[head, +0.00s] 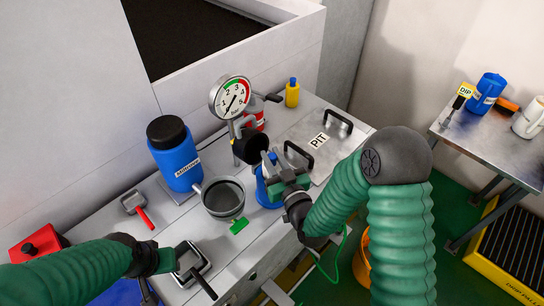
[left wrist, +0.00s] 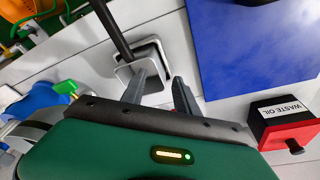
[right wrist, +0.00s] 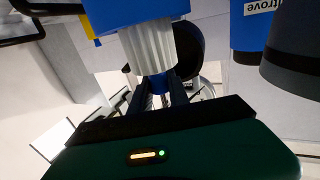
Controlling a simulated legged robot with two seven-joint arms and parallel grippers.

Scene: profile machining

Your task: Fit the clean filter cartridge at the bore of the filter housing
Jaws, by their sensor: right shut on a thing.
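My right gripper (head: 280,178) is shut on the clean filter cartridge (right wrist: 148,45), white and pleated with a blue end cap between the fingertips (right wrist: 165,88). In the head view the gripper hides the white part; blue (head: 266,195) shows below it. I cannot tell whether that blue is the cartridge's lower end or a separate holder. The filter housing's black round bore (head: 250,148) stands open just beyond and left of the gripper, below the gauge; a dark round shape (right wrist: 190,52) shows behind the cartridge in the right wrist view. My left gripper (left wrist: 160,88) is open and empty.
A metal frame with a black handle (head: 190,262) lies by my left gripper. The PIT lid (head: 325,160) is at right; a side table (head: 500,150) stands beyond.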

